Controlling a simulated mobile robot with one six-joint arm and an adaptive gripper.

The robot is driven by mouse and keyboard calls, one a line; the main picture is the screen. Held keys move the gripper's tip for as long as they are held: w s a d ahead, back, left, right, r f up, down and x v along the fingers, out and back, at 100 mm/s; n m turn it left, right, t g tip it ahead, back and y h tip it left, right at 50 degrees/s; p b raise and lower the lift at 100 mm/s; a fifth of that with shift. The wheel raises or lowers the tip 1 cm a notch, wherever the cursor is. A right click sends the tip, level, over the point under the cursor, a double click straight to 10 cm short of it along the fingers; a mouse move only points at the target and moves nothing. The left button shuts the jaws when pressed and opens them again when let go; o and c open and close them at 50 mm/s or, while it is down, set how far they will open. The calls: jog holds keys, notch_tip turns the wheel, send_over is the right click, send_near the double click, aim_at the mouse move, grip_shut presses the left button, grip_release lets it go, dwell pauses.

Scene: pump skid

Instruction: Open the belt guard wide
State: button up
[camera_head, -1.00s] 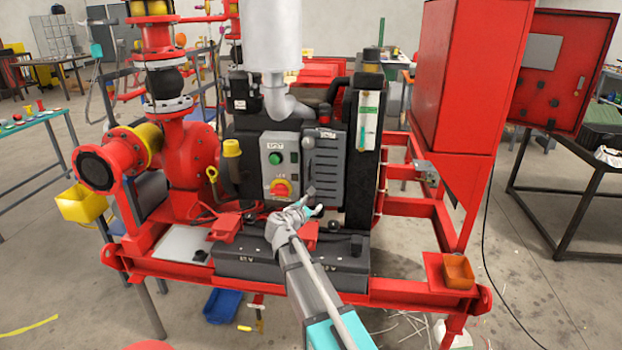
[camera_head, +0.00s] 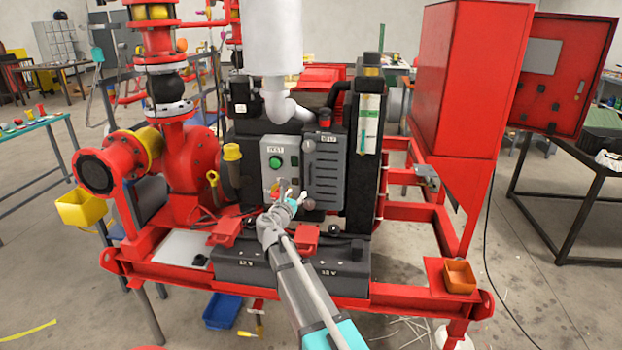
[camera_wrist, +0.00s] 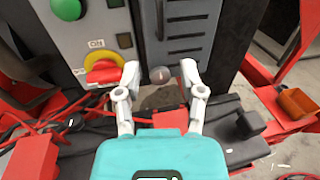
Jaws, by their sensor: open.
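The belt guard (camera_head: 328,172) is a grey slotted panel right of the control box on the engine's front, and it looks closed. It also shows at the top of the wrist view (camera_wrist: 188,28). A round grey knob (camera_head: 309,203) sits at its lower left corner and shows in the wrist view (camera_wrist: 160,74). My gripper (camera_head: 295,194) is open and empty just in front of the lower control box and guard edge. In the wrist view my gripper (camera_wrist: 160,68) has its fingertips on either side of the knob in the picture; contact cannot be told.
The control box (camera_head: 280,158) has a green button (camera_head: 275,162) and a red-yellow rotary switch (camera_wrist: 103,70) close left of my fingers. Black batteries (camera_head: 290,268) lie below my gripper. A red cabinet (camera_head: 470,80) stands at right, an orange tray (camera_head: 459,277) at front right.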

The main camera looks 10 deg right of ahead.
aim_at(310, 178)
jog(key=x, duration=1.3)
grip_shut()
jog(key=shift+s+d, duration=0.1)
jog(key=shift+d, duration=0.1)
jog(key=shift+a, duration=0.1)
